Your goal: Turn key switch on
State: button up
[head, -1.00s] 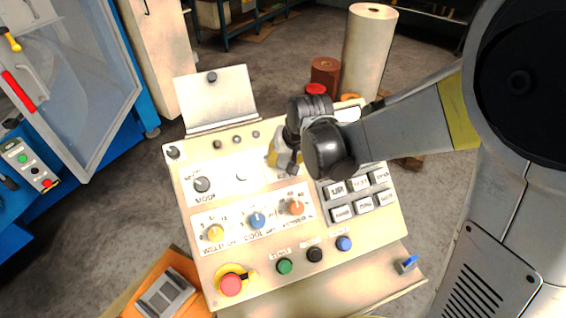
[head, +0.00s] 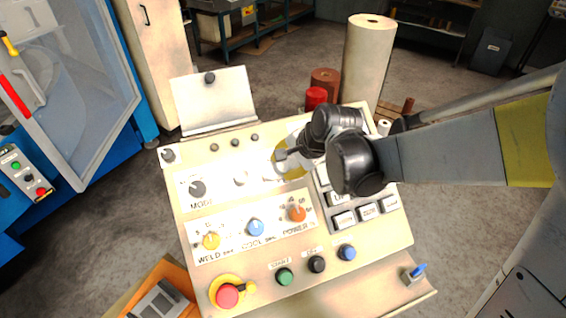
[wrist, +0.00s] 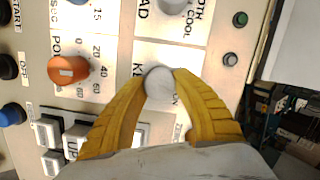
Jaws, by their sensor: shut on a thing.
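The key switch shows in the wrist view as a round silver knob (wrist: 159,82), on a white plate with a partly covered label starting with K. My gripper (wrist: 162,76) has its yellow fingers closed on both sides of this knob. In the head view my gripper (head: 284,162) is at the upper right part of the cream control panel (head: 181,222), and my wrist hides the key switch there. The switch's exact turn position cannot be read.
An orange dial (wrist: 68,70) and white push buttons (wrist: 48,131) sit close to the fingers. A mode knob (head: 197,188), a blue dial (head: 256,227) and a red emergency stop (head: 227,295) are on the panel. A tilted plate (head: 213,101) stands behind it.

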jog(key=m+b, duration=0.1)
jog(key=m, duration=0.2)
jog(key=shift+m+t, duration=0.3)
dwell(0.3)
jog(key=o, duration=1.2)
jog(key=shift+d+f, duration=0.1)
jog(key=shift+d, duration=0.05)
jog(key=v, duration=1.2)
jog(key=shift+d, duration=0.15)
